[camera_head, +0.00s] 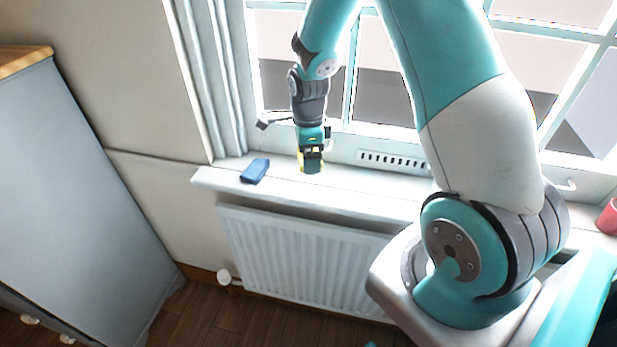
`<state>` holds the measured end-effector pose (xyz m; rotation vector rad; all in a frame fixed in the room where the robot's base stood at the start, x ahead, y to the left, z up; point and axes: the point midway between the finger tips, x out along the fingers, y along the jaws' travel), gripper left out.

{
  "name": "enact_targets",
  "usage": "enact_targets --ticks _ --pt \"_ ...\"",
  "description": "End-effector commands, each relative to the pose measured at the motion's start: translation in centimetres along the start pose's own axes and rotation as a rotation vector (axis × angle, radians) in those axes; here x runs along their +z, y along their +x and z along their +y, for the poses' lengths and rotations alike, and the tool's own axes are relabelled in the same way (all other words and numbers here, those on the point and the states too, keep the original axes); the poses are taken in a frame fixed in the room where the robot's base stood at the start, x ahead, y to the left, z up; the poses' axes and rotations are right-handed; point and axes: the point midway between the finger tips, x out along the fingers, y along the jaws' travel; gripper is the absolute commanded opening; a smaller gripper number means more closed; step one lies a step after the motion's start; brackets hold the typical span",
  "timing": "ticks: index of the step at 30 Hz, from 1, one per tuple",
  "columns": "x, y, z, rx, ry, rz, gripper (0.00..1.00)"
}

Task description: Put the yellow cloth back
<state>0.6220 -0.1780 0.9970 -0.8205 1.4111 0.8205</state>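My gripper (312,160) points down over the windowsill, right of a folded blue cloth. Small patches of yellow (302,161) show at the edges of its fingers, mostly covered by them. This may be the yellow cloth, but too little shows to be sure of its shape. I cannot tell whether the fingers are closed on it or whether it touches the sill. No other yellow cloth is in view.
The folded blue cloth (255,171) lies on the white windowsill (222,178) at its left end. A slotted vent (393,161) is behind the sill. A radiator (300,262) is below. A red object (608,217) stands far right. A grey cabinet (70,190) is at left.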

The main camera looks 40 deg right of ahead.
Motion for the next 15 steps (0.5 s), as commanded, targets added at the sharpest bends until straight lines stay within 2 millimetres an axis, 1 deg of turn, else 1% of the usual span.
enact_targets --ticks 1,4,6,11,15 --pt "0.0 1.3 0.1 0.007 -0.001 0.002 0.68" --pt "0.0 3.3 0.1 0.005 -0.001 0.002 0.68" --pt "0.0 4.3 0.0 0.002 -0.001 0.001 0.68" --pt "0.0 5.6 0.0 0.001 -0.002 0.000 0.68" --pt "0.0 7.7 0.0 0.002 -0.002 0.001 0.68"
